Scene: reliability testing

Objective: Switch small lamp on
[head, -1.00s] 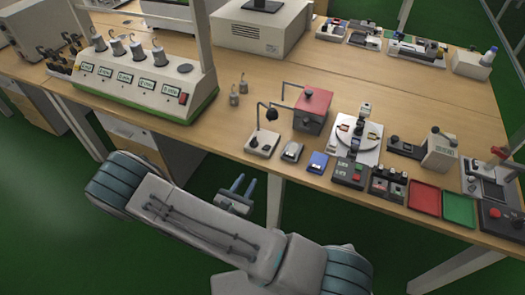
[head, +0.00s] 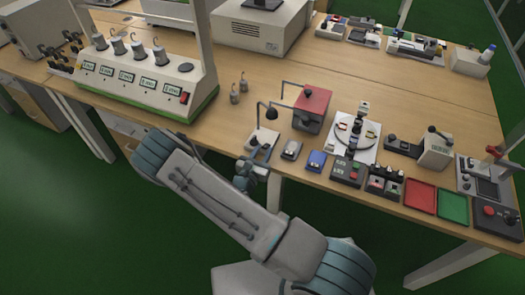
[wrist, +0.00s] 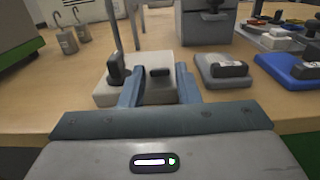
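The small lamp (head: 262,139) stands near the table's front edge, with a pale base, a thin bent stem and a dark head. In the wrist view its pale base (wrist: 150,58) carries a dark upright part (wrist: 115,70) on the left and a small dark switch-like piece (wrist: 159,72) in the middle. My gripper (wrist: 158,84) is open and empty. Its two fingers reach toward the front of the base, with the small dark piece between them in the picture. Contact cannot be told. The lamp head is out of the wrist view.
A grey device (head: 291,150) and a blue one (head: 317,161) sit right of the lamp. A red-topped box (head: 313,106) stands behind them. Hooked weights (head: 236,96) stand behind and left of the lamp. The tabletop left of the lamp is fairly clear.

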